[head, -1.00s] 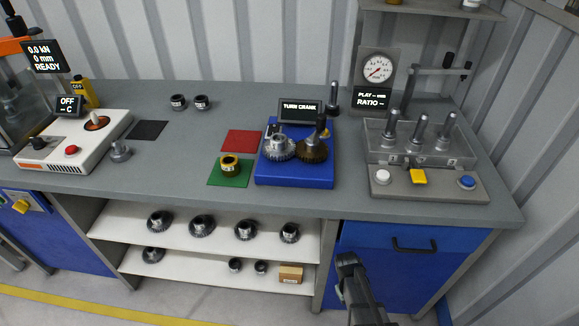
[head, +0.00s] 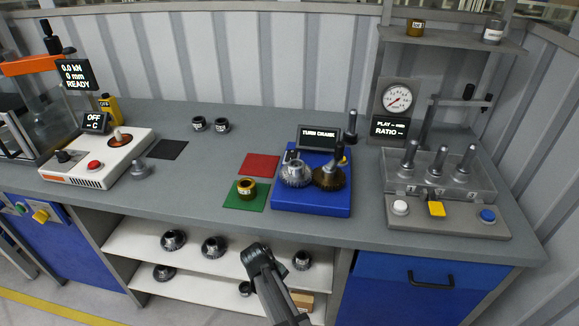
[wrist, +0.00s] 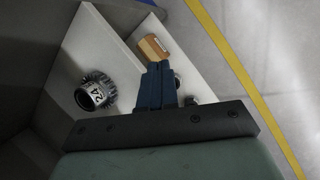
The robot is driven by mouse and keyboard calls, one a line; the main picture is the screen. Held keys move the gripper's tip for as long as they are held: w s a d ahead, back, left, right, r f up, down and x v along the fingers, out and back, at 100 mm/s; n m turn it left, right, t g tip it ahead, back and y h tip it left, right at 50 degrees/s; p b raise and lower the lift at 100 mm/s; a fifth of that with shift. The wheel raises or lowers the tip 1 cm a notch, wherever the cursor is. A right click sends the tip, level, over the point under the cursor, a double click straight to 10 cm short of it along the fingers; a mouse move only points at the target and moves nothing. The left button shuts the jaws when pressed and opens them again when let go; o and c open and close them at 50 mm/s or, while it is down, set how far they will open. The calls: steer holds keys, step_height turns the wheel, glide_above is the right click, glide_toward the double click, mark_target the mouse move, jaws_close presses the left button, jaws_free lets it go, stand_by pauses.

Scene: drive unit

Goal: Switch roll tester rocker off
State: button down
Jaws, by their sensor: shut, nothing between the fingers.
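The roll tester is the blue unit (head: 312,205) on the bench, with a silver gear (head: 294,174) and a bronze gear (head: 329,179) side by side on top. Its display (head: 319,138) is lit and reads TURN CRANK. A small dark and light part (head: 291,157) at its back left may be the rocker; it is too small to tell its position. My gripper (head: 254,256) is shut and empty, in front of the bench and below its top, to the lower left of the tester. Its closed fingers also show in the wrist view (wrist: 158,78).
A green mat (head: 246,204) with a brass-coloured ring (head: 246,189) lies left of the tester, a red mat (head: 260,165) behind it. A grey fixture (head: 450,218) with upright pins stands right. Gears and a box sit on the shelves (head: 130,245) below.

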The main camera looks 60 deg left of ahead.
steer(key=s+a+r+n+t+y, duration=0.1)
steer(key=s+a+r+n, duration=0.1)
steer(key=s+a+r, duration=0.65)
steer(key=s+a+r+n+y, duration=0.2)
steer(key=s+a+r, duration=0.1)
steer(key=s, duration=1)
steer(key=s+a+r+n+t+y, duration=0.1)
steer(key=s+a+r+n, duration=0.1)
steer(key=s+a+r, duration=0.65)
steer(key=s+a+r+y, duration=0.2)
steer(key=s+a+r, duration=0.25)
steer(key=r, duration=0.45)
steer(key=w+a+r+m, duration=0.1)
steer(key=w+a+r, duration=0.3)
steer(key=w+r, duration=0.25)
steer(key=w+a+r, duration=0.3)
steer(key=w+r, duration=0.3)
steer(key=w, duration=0.2)
steer(key=w+d+r+g+h, duration=0.1)
steer(key=w+d+r, duration=0.1)
steer(key=w, duration=1)
steer(key=w+d+r+n+g, duration=0.1)
steer(key=w+d+r+g, duration=0.1)
steer(key=w, duration=1.1)
steer(key=w+d+r+g+h, duration=0.1)
steer(key=w+d+r, duration=0.3)
steer(key=w, duration=0.9)
steer(key=shift+d+n+h, duration=0.3)
steer(key=shift+d, duration=0.75)
